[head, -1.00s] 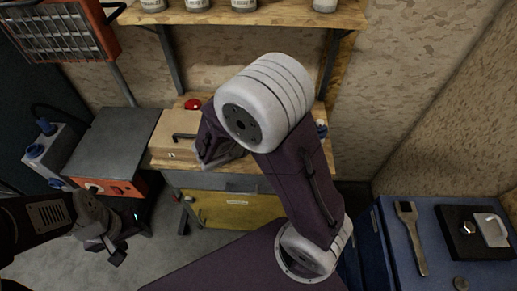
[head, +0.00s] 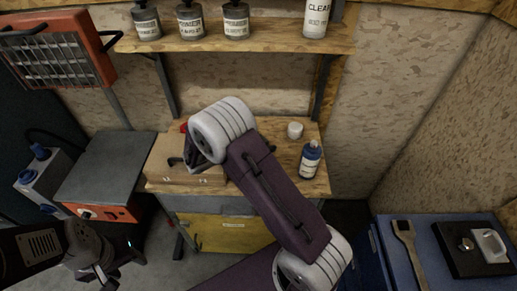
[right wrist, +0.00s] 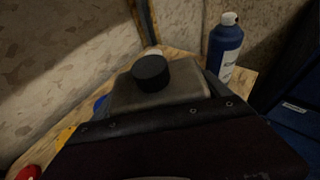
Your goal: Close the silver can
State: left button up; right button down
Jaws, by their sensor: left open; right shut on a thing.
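A round black cap (right wrist: 152,73) shows in the right wrist view, just beyond the front edge of my right gripper's housing. A grey, silver-looking surface (right wrist: 185,90) lies directly beneath it. It may be the top of the silver can, but I cannot be sure. My right gripper (head: 197,152) is low at the workbench, shut on what looks like the cap; its fingertips are not clearly visible. In the head view the can is not visible, and the arm covers part of the bench. My left gripper (head: 103,274) is open and empty at lower left, away from the bench.
A blue bottle (head: 310,160) and a small white container (head: 295,130) stand on the bench, right of my arm. A blue cabinet (head: 440,270) stands right.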

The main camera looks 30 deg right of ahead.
jog(key=shift+f, duration=1.95)
grip_release()
jog(key=shift+f, duration=0.15)
jog(key=shift+s+r, duration=0.1)
jog(key=shift+r, duration=0.2)
jog(key=b+v, duration=0.1)
jog(key=v, duration=1.1)
jog(key=shift+f, duration=0.15)
